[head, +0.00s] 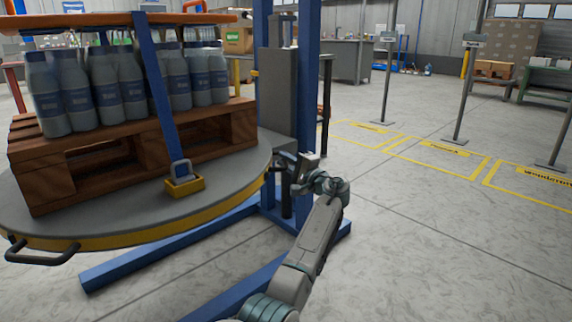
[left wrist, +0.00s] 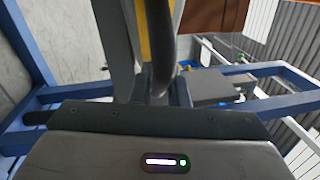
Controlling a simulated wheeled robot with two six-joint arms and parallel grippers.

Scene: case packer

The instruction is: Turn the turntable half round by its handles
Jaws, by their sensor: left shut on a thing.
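The turntable (head: 228,172) is a round grey disc with a yellow rim at the left of the head view. A black handle (head: 42,254) sticks out from its rim at the front left and is free. My left gripper (head: 283,164) is at the right side of the rim, shut on another dark handle. That held handle (left wrist: 164,68) shows as a dark bar in the left wrist view, beside the yellow rim; the gripper mostly hides it in the head view. My right gripper is not in view.
A wooden pallet (head: 90,165) on the turntable carries several grey bottles (head: 77,97) under an orange-edged top board, with a blue strap (head: 155,85) and buckle. A blue frame post (head: 306,100) stands behind my gripper. The floor to the right is open, with yellow-marked bays (head: 440,157) and sign posts.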

